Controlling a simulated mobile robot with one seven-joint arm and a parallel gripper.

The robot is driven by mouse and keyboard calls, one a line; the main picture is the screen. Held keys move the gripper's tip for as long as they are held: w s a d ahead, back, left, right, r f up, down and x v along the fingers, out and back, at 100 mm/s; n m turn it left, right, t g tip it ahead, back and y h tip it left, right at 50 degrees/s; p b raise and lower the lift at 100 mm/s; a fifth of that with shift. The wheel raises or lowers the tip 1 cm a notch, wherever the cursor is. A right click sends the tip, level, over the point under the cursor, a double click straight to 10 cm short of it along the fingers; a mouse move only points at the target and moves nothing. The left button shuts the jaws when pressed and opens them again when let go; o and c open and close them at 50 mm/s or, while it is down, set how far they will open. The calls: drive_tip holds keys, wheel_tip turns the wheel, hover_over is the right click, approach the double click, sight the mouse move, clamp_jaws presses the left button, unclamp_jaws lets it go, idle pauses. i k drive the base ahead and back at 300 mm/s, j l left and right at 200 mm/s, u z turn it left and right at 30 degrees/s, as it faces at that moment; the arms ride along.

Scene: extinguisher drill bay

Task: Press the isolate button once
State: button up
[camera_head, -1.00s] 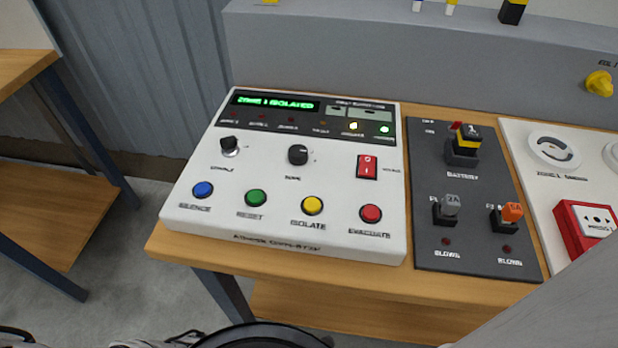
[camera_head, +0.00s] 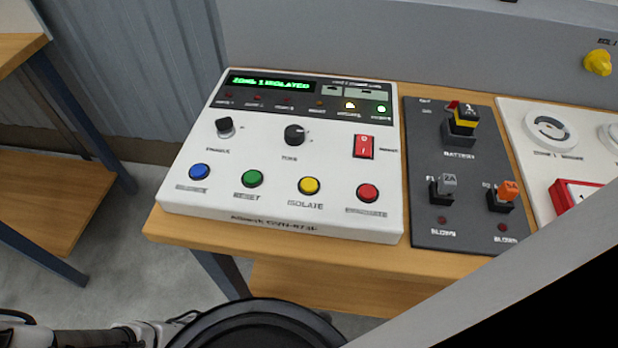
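The yellow isolate button (camera_head: 309,186) is on the front row of the white control panel (camera_head: 265,220), between the green reset button (camera_head: 252,178) and the red evacuate button (camera_head: 367,193). The blue silence button (camera_head: 200,172) is at the row's left end. The green display (camera_head: 271,84) reads "ZONE 1 ISOLATED". Nothing touches the isolate button. My gripper's fingers do not show; parts of my own body fill the bottom edge and lower right.
Further right is a red call point (camera_head: 568,194). A second wooden table (camera_head: 60,205) stands at left. A grey wall rises behind.

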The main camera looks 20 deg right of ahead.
sight(308, 184)
drive_tip(key=k, duration=0.65)
drive_tip(key=z, duration=1.65)
drive_tip(key=k+j, duration=0.2)
drive_tip(key=j, duration=0.15)
drive_tip(key=k+j, duration=0.15)
drive_tip(key=j, duration=0.25)
drive_tip(key=k+j, duration=0.2)
drive_tip(key=j, duration=0.15)
